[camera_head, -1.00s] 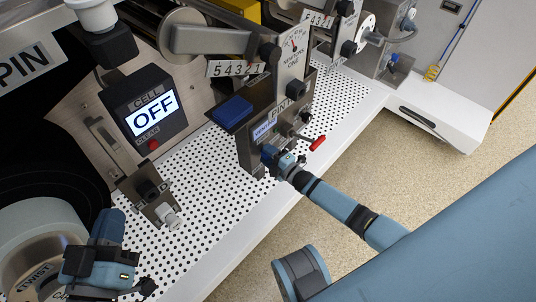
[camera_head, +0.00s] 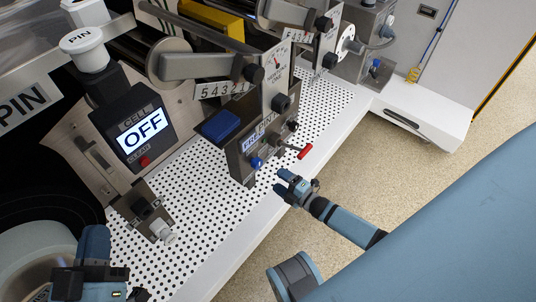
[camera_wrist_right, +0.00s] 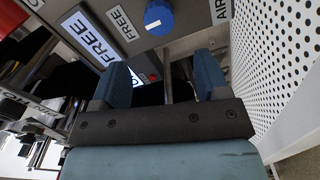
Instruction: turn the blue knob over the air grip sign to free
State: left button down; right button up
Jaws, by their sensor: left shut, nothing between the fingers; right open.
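The blue knob (camera_head: 256,162) is on the front of the metal control panel (camera_head: 240,168). In the right wrist view the knob (camera_wrist_right: 160,16) is cut by the top edge, with a white mark on its lower left. A small FREE label (camera_wrist_right: 122,23) is left of it and a partly cut AIR label (camera_wrist_right: 222,9) is right. A larger FREE sign (camera_wrist_right: 90,38) is further left. My right gripper (camera_head: 280,182) is open and empty, apart from the knob, in front of the panel. My left gripper (camera_head: 100,262) is shut and empty at the lower left.
A red-tipped lever (camera_head: 304,152) sticks out of the panel near my right gripper. A box reading OFF (camera_head: 142,140) stands left. The perforated table (camera_head: 205,225) is clear in front.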

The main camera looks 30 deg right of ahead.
pick_arm(q)
jog(key=shift+w+a+f, duration=0.1)
jog(key=shift+a+f, duration=0.1)
jog(key=shift+f, duration=0.4)
pick_arm(e)
jog(key=shift+v, duration=1.65)
